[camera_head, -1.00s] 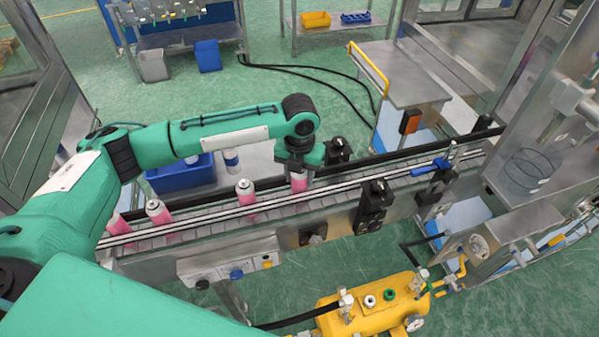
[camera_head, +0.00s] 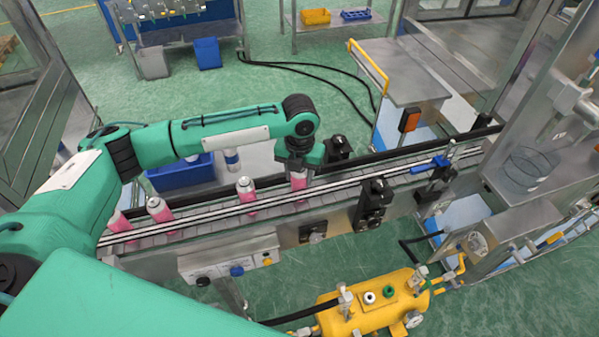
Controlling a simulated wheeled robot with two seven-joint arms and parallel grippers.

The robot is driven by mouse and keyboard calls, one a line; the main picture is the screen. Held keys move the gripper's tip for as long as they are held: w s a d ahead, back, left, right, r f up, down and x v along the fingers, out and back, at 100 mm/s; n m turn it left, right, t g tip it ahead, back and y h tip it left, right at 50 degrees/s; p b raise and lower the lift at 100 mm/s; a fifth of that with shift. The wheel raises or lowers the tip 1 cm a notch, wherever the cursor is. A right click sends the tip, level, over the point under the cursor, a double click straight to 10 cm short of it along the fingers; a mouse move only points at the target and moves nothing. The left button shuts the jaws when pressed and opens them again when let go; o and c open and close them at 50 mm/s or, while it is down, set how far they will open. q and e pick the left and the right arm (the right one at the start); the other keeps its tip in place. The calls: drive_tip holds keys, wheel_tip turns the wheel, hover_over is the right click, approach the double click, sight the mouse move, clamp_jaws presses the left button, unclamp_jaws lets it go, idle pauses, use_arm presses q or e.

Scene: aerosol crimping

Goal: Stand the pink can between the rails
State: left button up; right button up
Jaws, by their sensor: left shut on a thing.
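My left gripper (camera_head: 299,168) points down over the conveyor, shut on a pink can (camera_head: 299,183). The can looks upright between the conveyor's rails (camera_head: 340,185), its top hidden by the gripper. Whether its base touches the belt cannot be seen. My right gripper is not in view.
A blue crate (camera_head: 180,178) stands behind the conveyor, with white cans (camera_head: 231,160) beside it. Black sensor blocks (camera_head: 374,204) and a blue-handled clamp (camera_head: 436,165) sit along the rails. The lane right of the held can is clear. A yellow tank (camera_head: 372,310) is in front.

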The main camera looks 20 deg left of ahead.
use_arm(q)
drive_tip(key=shift+s+f, duration=0.25)
drive_tip(key=shift+f, duration=0.2)
